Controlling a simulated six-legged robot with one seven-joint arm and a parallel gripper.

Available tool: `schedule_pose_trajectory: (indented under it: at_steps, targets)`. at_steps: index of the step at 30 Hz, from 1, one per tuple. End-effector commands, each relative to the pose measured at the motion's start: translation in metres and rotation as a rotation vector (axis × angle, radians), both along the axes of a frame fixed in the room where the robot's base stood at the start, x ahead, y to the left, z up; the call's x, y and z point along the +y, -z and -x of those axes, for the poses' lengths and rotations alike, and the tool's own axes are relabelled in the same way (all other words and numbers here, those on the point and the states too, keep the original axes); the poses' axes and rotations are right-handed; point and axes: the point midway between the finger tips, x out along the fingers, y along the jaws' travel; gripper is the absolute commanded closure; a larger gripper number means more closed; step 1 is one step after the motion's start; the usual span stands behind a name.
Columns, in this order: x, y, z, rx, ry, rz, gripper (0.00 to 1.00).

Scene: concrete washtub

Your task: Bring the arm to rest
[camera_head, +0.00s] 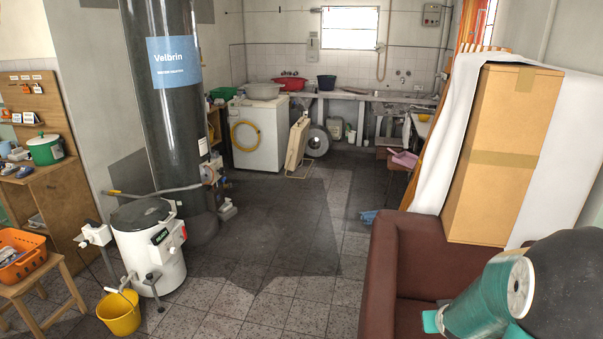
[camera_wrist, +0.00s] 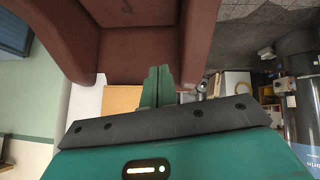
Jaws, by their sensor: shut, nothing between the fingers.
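My gripper (camera_wrist: 157,82) shows in the wrist view as two green fingers pressed together, shut with nothing between them. Beyond them is the brown armchair (camera_wrist: 135,50), which fills the upper middle of that view; the wrist view looks turned over. In the head view my arm (camera_head: 490,297), teal and black, is at the lower right, in front of the same armchair (camera_head: 385,265). My fingertips cannot be made out in the head view. I cannot tell whether the arm touches the armchair.
A white washing drum (camera_head: 148,250), yellow bucket (camera_head: 120,314) and stool (camera_head: 40,300) are at left, near a dark column (camera_head: 165,120). The tiled floor (camera_head: 275,270) in the middle is clear.

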Motion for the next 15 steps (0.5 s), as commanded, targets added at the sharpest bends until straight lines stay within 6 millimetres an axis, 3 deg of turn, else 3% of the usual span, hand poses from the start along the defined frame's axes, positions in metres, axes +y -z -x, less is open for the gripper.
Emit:
schedule_pose_trajectory:
  at_steps: [1, 6, 15]
  targets:
    - [0.013, -0.021, 0.001, 0.0, -0.008, -0.001, 1.0]
    - [0.054, -0.073, 0.017, 0.03, -0.02, -0.026, 1.0]
    - [0.129, -0.148, 0.072, 0.084, -0.062, -0.09, 1.0]
